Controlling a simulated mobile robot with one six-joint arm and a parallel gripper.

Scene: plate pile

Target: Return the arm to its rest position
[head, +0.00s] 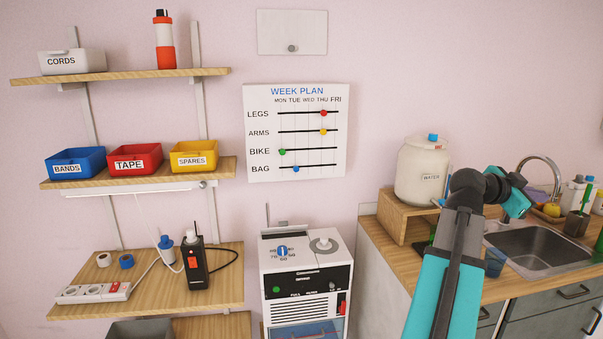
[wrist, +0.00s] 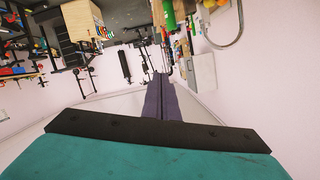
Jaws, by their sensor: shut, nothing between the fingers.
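My gripper (wrist: 160,76) shows in the wrist view as two dark purple-grey fingers lying side by side along the middle. They are shut, with nothing between them. They point away from the dark bar and teal body at the bottom of that view and touch nothing I can see. In the head view my teal and black arm rises from the lower right, in front of the counter. It bends at a black joint near the water container (head: 422,172). The fingers cannot be made out there.
The counter (head: 385,252) holds a sink (head: 540,247), a blue cup (head: 495,262) and bottles. A white and black machine (head: 305,262) stands left of it. Shelves at the left carry labelled bins (head: 135,160) and a black handset (head: 195,265). The wall above the sink is clear.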

